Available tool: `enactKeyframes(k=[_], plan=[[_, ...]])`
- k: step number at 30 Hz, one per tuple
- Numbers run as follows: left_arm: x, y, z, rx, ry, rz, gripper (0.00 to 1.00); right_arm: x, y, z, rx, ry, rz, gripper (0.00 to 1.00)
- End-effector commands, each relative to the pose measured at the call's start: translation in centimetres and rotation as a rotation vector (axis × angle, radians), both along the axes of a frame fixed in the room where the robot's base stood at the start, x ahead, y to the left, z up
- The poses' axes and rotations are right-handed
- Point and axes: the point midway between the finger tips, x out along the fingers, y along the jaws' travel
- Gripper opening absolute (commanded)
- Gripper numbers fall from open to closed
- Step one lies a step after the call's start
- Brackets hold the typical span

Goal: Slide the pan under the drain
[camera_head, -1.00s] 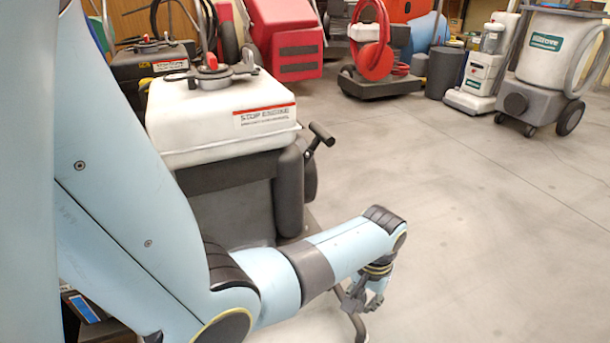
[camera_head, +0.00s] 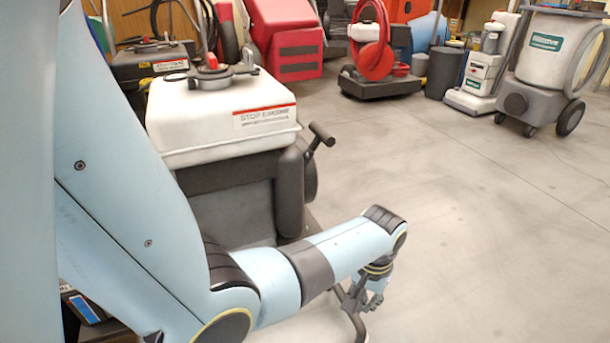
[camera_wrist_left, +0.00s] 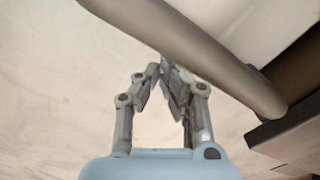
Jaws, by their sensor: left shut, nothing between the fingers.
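The aerator (camera_head: 225,125) with a white top and dark grey body stands at the left of the head view, partly hidden behind my left arm. I cannot make out the pan or the drain in either view. My left gripper (camera_head: 361,303) points down beside the aerator's lower right, over the floor. In the left wrist view my left gripper (camera_wrist_left: 163,84) has its fingertips together with nothing held. A thick tube (camera_wrist_left: 200,55) crosses close past the fingertips; I cannot tell whether they touch. My right gripper is not in view.
A dark edge or box (camera_wrist_left: 295,130) lies at the right of the wrist view. Behind the aerator stand another black machine (camera_head: 150,70), a red machine (camera_head: 285,40) and a grey tank on wheels (camera_head: 545,65). The concrete floor (camera_head: 480,220) at right is clear.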

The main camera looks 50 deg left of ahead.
Motion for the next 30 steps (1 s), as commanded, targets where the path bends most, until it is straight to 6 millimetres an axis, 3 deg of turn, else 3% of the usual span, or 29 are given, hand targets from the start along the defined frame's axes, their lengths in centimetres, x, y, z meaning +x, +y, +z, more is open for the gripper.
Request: enactKeyframes(k=[21, 30], plan=[[-0.1, 0.0, -2.9, 0.000, 0.003, 0.000, 0.00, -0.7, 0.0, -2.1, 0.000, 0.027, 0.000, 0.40], [0.0, 0.0, -3.0, 0.000, 0.001, 0.000, 0.00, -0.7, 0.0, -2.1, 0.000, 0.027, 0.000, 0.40]])
